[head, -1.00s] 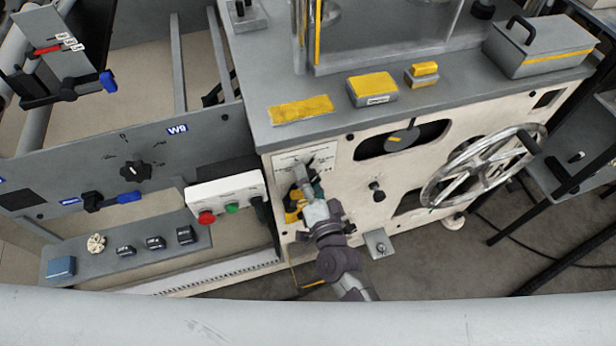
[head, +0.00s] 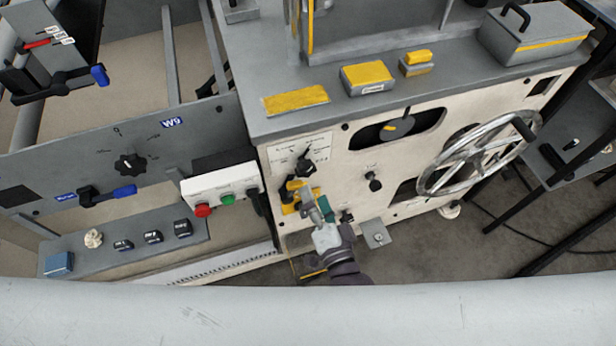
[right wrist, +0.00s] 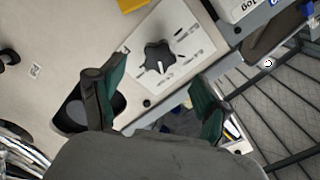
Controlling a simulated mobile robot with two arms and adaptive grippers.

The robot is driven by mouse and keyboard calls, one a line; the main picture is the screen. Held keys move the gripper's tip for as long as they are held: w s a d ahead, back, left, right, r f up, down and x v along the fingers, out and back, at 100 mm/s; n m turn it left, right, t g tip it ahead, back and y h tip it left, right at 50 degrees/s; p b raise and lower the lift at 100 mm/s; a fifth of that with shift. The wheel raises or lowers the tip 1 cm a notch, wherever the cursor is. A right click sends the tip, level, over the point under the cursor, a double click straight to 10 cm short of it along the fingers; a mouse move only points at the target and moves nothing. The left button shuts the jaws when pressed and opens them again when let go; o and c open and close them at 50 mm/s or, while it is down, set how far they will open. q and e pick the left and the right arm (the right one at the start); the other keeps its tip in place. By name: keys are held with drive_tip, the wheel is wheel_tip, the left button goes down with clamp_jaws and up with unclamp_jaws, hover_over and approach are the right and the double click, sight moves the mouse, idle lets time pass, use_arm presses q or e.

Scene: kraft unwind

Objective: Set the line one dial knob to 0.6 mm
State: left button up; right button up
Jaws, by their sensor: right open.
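The dial knob (head: 305,164), black and lobed, sits on a white label plate (head: 318,143) on the cream machine front. In the right wrist view the knob (right wrist: 158,57) shows a white pointer mark; the scale print is too small to read. My right gripper (head: 326,209) is below the knob in the head view, apart from it. In the right wrist view its two green-padded fingers (right wrist: 158,98) are spread wide with nothing between them, and the knob shows beyond the gap. My left gripper is not in view.
A yellow-and-black part (head: 291,194) is on the panel beside my right gripper. A small black knob (head: 375,182) and a spoked handwheel (head: 478,153) are to the right. A button box (head: 222,190) and the W9 panel's black knob (head: 131,164) are to the left.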

drive_tip(key=v, duration=0.4)
idle(0.5)
drive_tip(key=s+d+f+n+g+h, duration=0.1)
drive_tip(key=s+d+f+n+g, duration=0.1)
drive_tip(key=f, duration=0.7)
drive_tip(key=s+d+f+n+g, duration=0.2)
drive_tip(key=f+g, duration=0.1)
drive_tip(key=f, duration=0.5)
drive_tip(key=s+d+f+n+g+h, duration=0.1)
drive_tip(key=s+d+f+n+g, duration=0.15)
drive_tip(key=f, duration=0.65)
drive_tip(key=s+d+f+n+g+h, duration=0.1)
drive_tip(key=s+d+f+g, duration=0.2)
drive_tip(key=s, duration=0.4)
drive_tip(key=s+d+f+n+g+h, duration=0.1)
drive_tip(key=s+d+f+n+g, duration=0.1)
drive_tip(key=s+d+f, duration=0.4)
drive_tip(key=s+d+f+n+g+h, duration=0.1)
drive_tip(key=s+d+f+g, duration=0.2)
drive_tip(key=s+d+f, duration=0.2)
drive_tip(key=s+f, duration=0.2)
drive_tip(key=s, duration=0.2)
drive_tip(key=shift+f+g+h, duration=0.3)
drive_tip(key=shift+f+g, duration=0.05)
drive_tip(key=shift+f, duration=0.05)
drive_tip(key=shift+s+a, duration=0.1)
drive_tip(key=shift+s, duration=0.05)
